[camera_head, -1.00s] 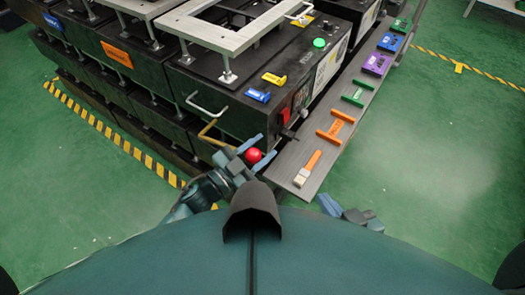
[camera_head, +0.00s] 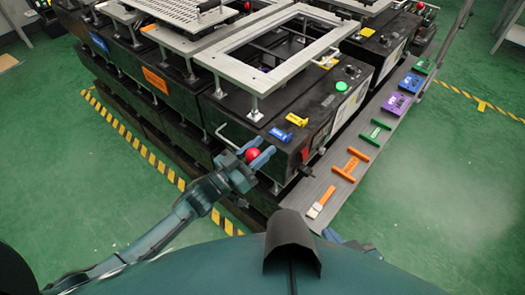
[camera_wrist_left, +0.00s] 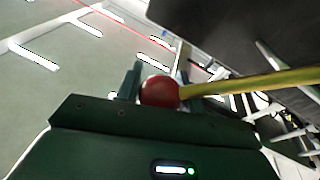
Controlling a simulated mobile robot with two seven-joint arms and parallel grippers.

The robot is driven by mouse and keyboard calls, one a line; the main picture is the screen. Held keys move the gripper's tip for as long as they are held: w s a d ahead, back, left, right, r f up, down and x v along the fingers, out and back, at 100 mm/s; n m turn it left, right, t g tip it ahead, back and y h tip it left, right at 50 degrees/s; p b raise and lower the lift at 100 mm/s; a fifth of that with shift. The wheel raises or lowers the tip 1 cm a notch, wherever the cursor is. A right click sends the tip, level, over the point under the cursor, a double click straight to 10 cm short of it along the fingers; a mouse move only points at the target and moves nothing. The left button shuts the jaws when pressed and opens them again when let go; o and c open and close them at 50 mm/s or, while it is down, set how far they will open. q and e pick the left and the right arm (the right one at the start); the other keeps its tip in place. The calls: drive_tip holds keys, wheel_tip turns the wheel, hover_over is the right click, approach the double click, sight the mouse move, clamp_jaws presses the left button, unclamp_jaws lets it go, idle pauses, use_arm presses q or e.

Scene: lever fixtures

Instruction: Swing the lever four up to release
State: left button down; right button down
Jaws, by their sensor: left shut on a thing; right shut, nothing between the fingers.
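The lever's red ball knob (camera_head: 252,155) is at the near front side of the black fixture box, by its top edge. My left gripper (camera_head: 255,160) is shut on this knob, with a finger on either side of it. In the left wrist view the red knob (camera_wrist_left: 160,92) sits between the fingers, and the yellow lever rod (camera_wrist_left: 250,82) runs from it to the right. The rod is mostly hidden in the head view. My right gripper (camera_head: 333,236) is shut and empty, partly hidden by my body at the bottom.
The black fixture box (camera_head: 262,115) carries a grey frame (camera_head: 280,70), a green button (camera_head: 341,86), and blue and yellow labels. Green floor is free on both sides.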

use_arm(q)
drive_tip(key=shift+a+f, duration=0.15)
drive_tip(key=shift+f, duration=0.1)
use_arm(e)
drive_tip(key=shift+f, duration=0.1)
use_arm(q)
drive_tip(key=c, duration=1.2)
unclamp_jaws()
drive_tip(key=shift+w, duration=0.1)
drive_tip(key=shift+o, duration=1.4)
drive_tip(key=shift+r, duration=0.15)
drive_tip(key=v, duration=1.3)
drive_tip(key=shift+b, duration=0.4)
use_arm(e)
drive_tip(key=shift+w, duration=0.1)
use_arm(q)
drive_tip(key=shift+r, duration=0.1)
drive_tip(key=s+n+g+y+p, duration=0.3)
drive_tip(key=s+y+p, duration=0.4)
drive_tip(key=s+y, duration=0.4)
drive_tip(key=shift+a+n+g, duration=0.25)
drive_tip(key=shift+n+g, duration=0.05)
drive_tip(key=shift+g, duration=0.2)
use_arm(e)
drive_tip(key=shift+s+d+r+g+h, duration=0.2)
drive_tip(key=shift+d+r+h, duration=0.1)
drive_tip(key=shift+d+r, duration=0.2)
drive_tip(key=shift+s+d+r+g+h, duration=0.15)
drive_tip(key=shift+d+r+h, duration=0.2)
drive_tip(key=shift+r, duration=0.25)
